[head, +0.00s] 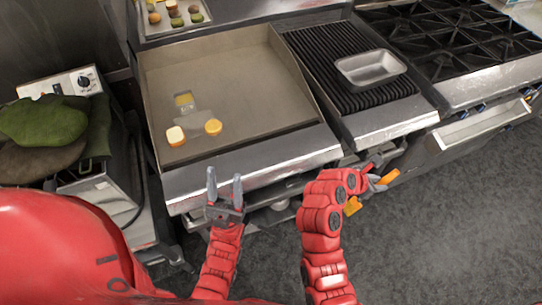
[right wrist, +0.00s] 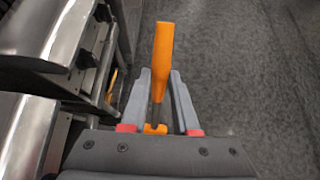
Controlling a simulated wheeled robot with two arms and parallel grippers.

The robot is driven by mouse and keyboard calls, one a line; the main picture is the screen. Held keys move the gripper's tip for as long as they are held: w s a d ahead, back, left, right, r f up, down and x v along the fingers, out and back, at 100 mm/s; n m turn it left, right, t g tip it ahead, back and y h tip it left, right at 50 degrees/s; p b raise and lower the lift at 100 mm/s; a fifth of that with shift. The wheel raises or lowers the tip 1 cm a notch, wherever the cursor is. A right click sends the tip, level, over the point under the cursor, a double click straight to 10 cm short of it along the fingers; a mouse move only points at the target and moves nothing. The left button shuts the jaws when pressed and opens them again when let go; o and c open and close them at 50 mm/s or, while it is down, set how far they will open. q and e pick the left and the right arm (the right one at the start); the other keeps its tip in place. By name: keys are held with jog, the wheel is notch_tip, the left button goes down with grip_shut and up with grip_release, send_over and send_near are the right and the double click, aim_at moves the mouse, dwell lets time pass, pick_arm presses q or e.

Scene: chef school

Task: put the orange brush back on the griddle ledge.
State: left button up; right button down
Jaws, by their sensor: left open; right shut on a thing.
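The orange brush (right wrist: 163,55) is in my right gripper (right wrist: 160,80), its orange handle pointing up and away between the fingers in the right wrist view. A small orange part shows lower down, near the gripper's base. In the head view the brush (head: 387,178) is at the right, in front of the cooking line and beyond the counter's front edge. My right gripper there is mostly hidden by its wrist. My left gripper (head: 225,185) is open and empty, its fingers over the front of the griddle ledge (head: 290,155), a bare steel strip before the griddle plate (head: 230,80).
A metal pan (head: 370,70) sits on the grill (head: 330,50) to the right, beside the burners (head: 460,35). A small appliance (head: 95,150) stands at left. Open grey floor (head: 450,220) lies in front.

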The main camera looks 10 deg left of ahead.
jog(key=a+g+y, duration=0.1)
jog(key=a, duration=0.1)
jog(key=s+a+f+m+g, duration=0.1)
jog(key=a, duration=0.1)
jog(key=s+a+f+y+p, duration=0.1)
jog(key=a, duration=0.1)
jog(key=shift+s+a+f+g+y, duration=0.15)
jog(key=shift+a+g+y, duration=0.15)
jog(key=shift+g, duration=0.1)
jog(key=s+a+r+g+y+p, duration=0.1)
jog(key=s+a+r+g+y, duration=0.2)
jog(key=a, duration=0.8)
jog(key=s+a+r+y+p, duration=0.25)
jog(key=s+a+r, duration=0.25)
jog(key=a, duration=0.6)
jog(key=n+b, duration=0.1)
jog(key=b, duration=0.3)
send_over(269, 156)
jog(key=shift+s+d+f, duration=0.1)
jog(key=shift+s+f, duration=0.35)
jog(key=shift+f, duration=0.2)
jog(key=shift+w+a+y, duration=0.2)
jog(key=shift+w+y, duration=0.05)
jog(key=shift+w, duration=0.2)
notch_tip(269, 156, down, 3)
jog(key=p, duration=0.2)
jog(key=shift+p, duration=0.3)
jog(key=shift+f, duration=0.3)
jog(key=c, duration=0.7)
grip_release()
